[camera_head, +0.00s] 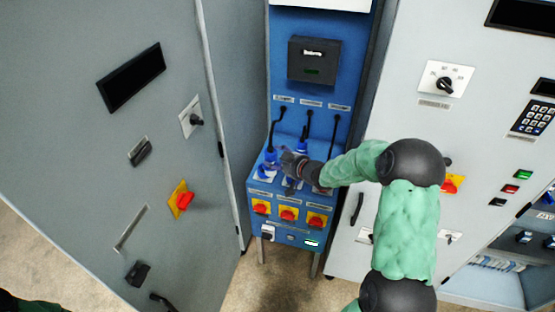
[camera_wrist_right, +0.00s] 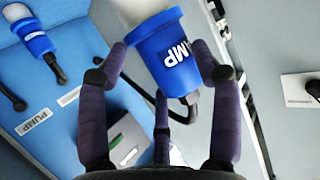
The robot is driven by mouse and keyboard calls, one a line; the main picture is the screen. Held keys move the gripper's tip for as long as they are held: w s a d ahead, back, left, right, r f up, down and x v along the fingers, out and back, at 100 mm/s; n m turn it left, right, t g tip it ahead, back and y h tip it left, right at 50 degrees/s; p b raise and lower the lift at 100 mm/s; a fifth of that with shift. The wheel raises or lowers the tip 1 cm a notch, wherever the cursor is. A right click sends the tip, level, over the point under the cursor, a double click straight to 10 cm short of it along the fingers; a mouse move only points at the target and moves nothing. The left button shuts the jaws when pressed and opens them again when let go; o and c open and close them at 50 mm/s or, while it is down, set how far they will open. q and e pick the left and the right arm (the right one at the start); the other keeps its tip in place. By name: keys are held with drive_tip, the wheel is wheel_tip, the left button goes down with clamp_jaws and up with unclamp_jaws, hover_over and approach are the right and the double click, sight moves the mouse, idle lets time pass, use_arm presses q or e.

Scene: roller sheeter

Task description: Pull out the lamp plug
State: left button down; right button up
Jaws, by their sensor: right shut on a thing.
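The lamp plug (camera_wrist_right: 165,50) is a blue plug with a pale end and a black cord end, and its visible lettering reads "AMP". In the right wrist view it sits between the dark fingers of my right gripper (camera_wrist_right: 168,75), which is shut on it. The plug looks tilted; its pale end is cut by the frame edge, so I cannot tell whether it is still in a socket. In the head view my right gripper (camera_head: 279,164) is over the blue socket ledge, among the plugs, and covers part of them. My left gripper is out of view.
Another blue plug (camera_wrist_right: 38,42) stands to the left, with a "PUMP" label (camera_wrist_right: 33,122) nearby. The blue cabinet (camera_head: 327,20) has hanging black cords and red-yellow switches (camera_head: 288,215) below the ledge. Grey cabinets (camera_head: 75,140) flank it closely on both sides.

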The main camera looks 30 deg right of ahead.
drive_tip(key=shift+r+p, duration=1.85)
drive_tip(key=shift+r, duration=0.35)
